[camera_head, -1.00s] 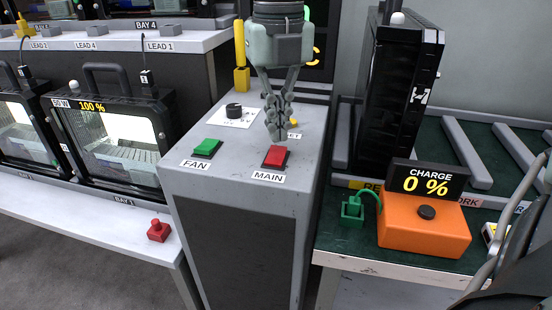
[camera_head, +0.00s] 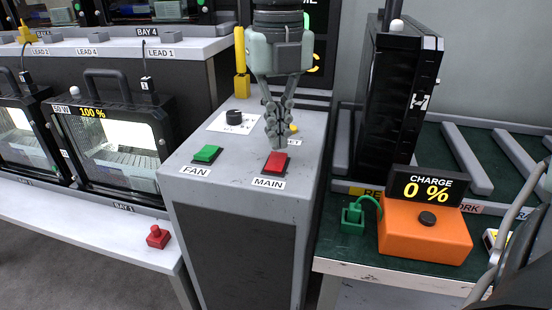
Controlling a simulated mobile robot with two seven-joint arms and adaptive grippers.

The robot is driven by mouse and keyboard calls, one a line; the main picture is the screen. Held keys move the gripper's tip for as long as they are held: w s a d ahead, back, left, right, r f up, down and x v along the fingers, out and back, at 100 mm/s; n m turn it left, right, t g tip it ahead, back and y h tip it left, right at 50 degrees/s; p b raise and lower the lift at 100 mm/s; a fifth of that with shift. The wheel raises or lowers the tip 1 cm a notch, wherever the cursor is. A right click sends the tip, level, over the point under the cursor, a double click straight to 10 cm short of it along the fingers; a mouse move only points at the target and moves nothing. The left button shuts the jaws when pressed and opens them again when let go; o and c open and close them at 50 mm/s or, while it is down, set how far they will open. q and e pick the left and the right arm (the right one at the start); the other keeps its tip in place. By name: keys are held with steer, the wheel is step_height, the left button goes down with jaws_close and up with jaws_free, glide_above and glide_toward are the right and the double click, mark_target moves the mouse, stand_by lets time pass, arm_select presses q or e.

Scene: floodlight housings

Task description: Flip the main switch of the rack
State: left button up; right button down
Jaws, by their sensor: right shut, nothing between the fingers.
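The rack's main switch (camera_head: 276,164) is a red rocker on the sloping top of the grey console (camera_head: 240,195), above a MAIN label. My right gripper (camera_head: 278,146) points down from above, with its fingers shut and empty. Its fingertips are just behind the far edge of the red rocker; I cannot tell whether they touch it. A green rocker (camera_head: 207,154) with a FAN label sits to the left of the red one. My left gripper is not in view.
A black knob (camera_head: 234,117) and a yellow button (camera_head: 294,128) are farther back on the console. A yellow post (camera_head: 240,60) stands behind. To the right is an orange charger (camera_head: 425,230) reading 0 %. A red button (camera_head: 157,237) is on the left bench.

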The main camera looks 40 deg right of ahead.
mark_target(278, 156)
stand_by(0.5)
steer(key=shift+f+b, duration=1.05)
stand_by(0.4)
steer(key=shift+r+p, duration=2)
steer(key=shift+r, duration=1.55)
